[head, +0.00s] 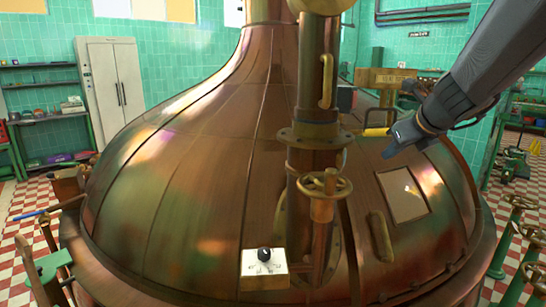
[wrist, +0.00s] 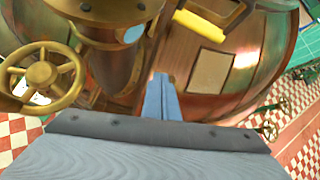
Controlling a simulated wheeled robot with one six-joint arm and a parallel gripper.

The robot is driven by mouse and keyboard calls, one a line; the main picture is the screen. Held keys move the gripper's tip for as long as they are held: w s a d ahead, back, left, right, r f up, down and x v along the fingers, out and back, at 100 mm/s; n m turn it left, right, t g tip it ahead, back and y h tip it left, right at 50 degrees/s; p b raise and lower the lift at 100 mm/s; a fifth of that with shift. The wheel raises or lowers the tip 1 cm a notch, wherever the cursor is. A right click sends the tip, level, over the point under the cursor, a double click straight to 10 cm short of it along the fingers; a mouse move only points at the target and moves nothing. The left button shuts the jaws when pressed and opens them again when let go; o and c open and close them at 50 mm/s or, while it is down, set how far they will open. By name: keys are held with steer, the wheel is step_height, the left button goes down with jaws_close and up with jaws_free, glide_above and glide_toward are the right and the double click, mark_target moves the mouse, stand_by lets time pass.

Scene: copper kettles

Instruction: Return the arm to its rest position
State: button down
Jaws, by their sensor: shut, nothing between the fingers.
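My gripper (head: 392,146) is at the upper right in the head view, at the end of my dark grey arm, in front of the copper kettle (head: 195,190). In the wrist view my gripper (wrist: 160,80) shows as blue-grey fingers pressed together, with nothing between them. The fingers point toward the kettle's copper side, which also shows in the wrist view (wrist: 255,75). I cannot tell the exact gap between the fingertips and the copper.
A vertical pipe (head: 310,100) with a brass handwheel (head: 324,185) stands left of my gripper. A white control box (head: 263,268) with a black knob is low on the kettle. A pale square panel (head: 402,195) is below my gripper. Green-legged valves (head: 520,235) stand at the right.

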steer(key=s+a+f+n+g, duration=0.2)
steer(key=s+a+f+n, duration=0.3)
steer(key=n, duration=0.6)
steer(key=s+a+f+n+g+b, duration=0.1)
steer(key=s+a+f+n+g, duration=0.2)
steer(key=s+f+n, duration=0.6)
steer(key=s+a+f+n+g+b, duration=0.1)
steer(key=s+a+f+n+g, duration=0.2)
steer(key=s+a+f+n, duration=0.4)
step_height(320, 180, down, 5)
steer(key=a+n, duration=0.1)
steer(key=n, duration=0.4)
steer(key=shift+n, duration=0.3)
steer(key=shift+a+r, duration=0.1)
